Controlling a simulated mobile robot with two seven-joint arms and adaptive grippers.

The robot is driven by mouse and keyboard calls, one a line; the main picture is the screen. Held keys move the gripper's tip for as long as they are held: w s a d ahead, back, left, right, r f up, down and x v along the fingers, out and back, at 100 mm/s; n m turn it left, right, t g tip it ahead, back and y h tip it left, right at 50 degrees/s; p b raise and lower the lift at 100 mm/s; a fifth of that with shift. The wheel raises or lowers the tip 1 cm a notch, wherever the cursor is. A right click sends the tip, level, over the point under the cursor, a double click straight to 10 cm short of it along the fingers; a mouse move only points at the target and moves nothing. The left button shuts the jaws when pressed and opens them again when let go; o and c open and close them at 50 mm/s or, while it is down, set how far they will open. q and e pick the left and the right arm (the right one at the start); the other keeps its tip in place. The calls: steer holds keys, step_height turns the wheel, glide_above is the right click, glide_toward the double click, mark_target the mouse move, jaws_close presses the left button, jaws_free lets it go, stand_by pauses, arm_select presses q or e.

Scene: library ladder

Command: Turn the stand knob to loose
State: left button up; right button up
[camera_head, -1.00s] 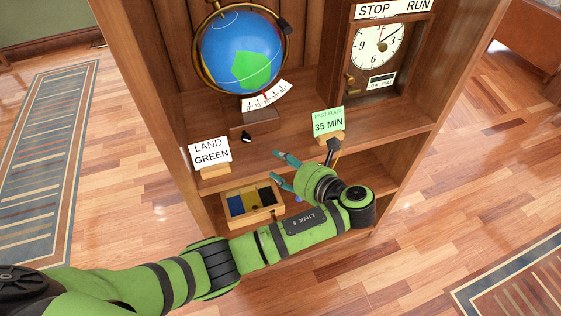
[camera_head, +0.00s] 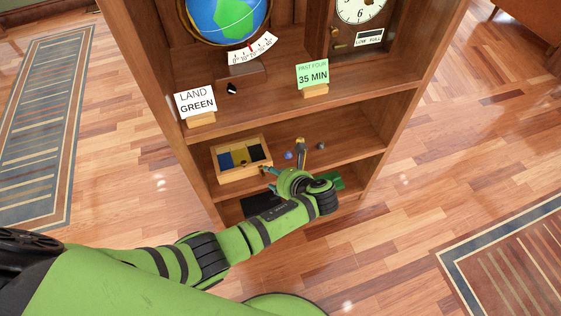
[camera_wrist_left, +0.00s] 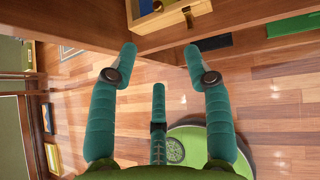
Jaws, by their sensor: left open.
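The stand knob (camera_head: 232,88) is a small black knob on the front of the wooden globe stand (camera_head: 250,70). It is on the upper shelf, below the blue and green globe (camera_head: 226,14); its setting cannot be read. My left gripper (camera_head: 266,172) is lower, by the lower shelf's front edge and the box there, well apart from the knob. In the left wrist view my gripper (camera_wrist_left: 160,52) has its teal fingers spread with nothing between them. The knob does not show in that view. My right gripper is not in view.
A LAND GREEN card (camera_head: 195,101) stands left of the knob, a 35 MIN card (camera_head: 312,75) right of it. A clock (camera_head: 360,12) is at upper right. A sectioned wooden box (camera_head: 242,175) and small balls are on the lower shelf.

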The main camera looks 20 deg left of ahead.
arm_select(q)
step_height(320, 180, down, 7)
steer(key=s+n+g+h, duration=0.1)
steer(key=s, duration=0.1)
steer(key=shift+s+a+r+n, duration=0.2)
steer(key=shift+s+a+n, duration=0.05)
steer(key=shift+s+n, duration=0.15)
